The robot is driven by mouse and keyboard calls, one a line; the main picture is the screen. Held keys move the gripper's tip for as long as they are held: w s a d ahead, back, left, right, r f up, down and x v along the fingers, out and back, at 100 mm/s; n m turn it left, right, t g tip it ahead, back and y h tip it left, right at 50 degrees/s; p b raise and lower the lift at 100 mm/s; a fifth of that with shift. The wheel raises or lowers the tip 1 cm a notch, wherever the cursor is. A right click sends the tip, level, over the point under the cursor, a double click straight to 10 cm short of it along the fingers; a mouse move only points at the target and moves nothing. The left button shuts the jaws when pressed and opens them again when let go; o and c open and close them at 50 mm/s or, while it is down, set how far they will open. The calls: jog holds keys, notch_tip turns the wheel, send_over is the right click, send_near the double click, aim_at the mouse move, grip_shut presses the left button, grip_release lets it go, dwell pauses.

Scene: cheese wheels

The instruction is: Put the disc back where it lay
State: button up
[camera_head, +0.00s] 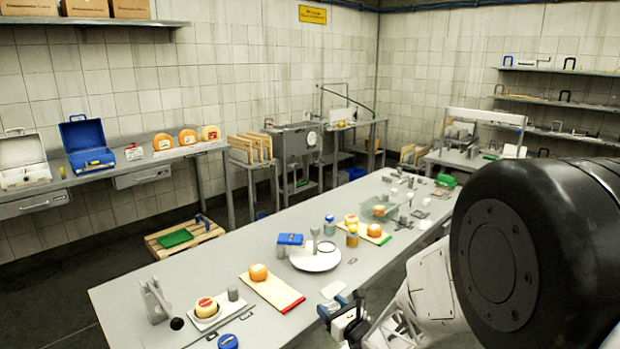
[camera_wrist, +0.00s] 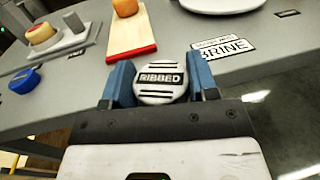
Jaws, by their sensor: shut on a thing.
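My gripper (camera_wrist: 161,84) has blue fingers, shut on a pale round disc (camera_wrist: 160,66) with black stripes and the word RIBBED on its face. The disc sits between the two fingers near the front edge of the table. In the head view my gripper (camera_head: 343,318) is at the table's front edge, beside the BRINE label; the disc cannot be made out there. The white BRINE label (camera_wrist: 228,52) lies on the table just right of the disc in the wrist view, with another label partly under or behind it.
The long grey table (camera_head: 130,290) holds a red-edged board (camera_head: 285,298) with an orange cheese (camera_head: 258,272), a tray (camera_head: 203,324) with a red-labelled cheese (camera_head: 206,307), a blue round item (camera_head: 228,342) and a white plate (camera_head: 315,262). Bare tabletop lies between board and plate.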

jog(key=w+d+f+m+h, duration=0.1)
jog(key=w+d+f, duration=0.25)
jog(key=d, duration=0.25)
jog(key=w+d+f, duration=0.3)
jog(key=d+f, duration=0.1)
jog(key=d, duration=0.2)
jog(key=w+f, duration=0.6)
jog(key=f, duration=0.3)
jog(key=w+f+t, duration=0.1)
jog(key=w+f, duration=0.5)
jog(key=f, duration=0.3)
jog(key=shift+f+h, duration=0.3)
jog(key=shift+w+d, duration=0.1)
dwell(0.9)
jog(key=shift+r, duration=0.1)
dwell(1.9)
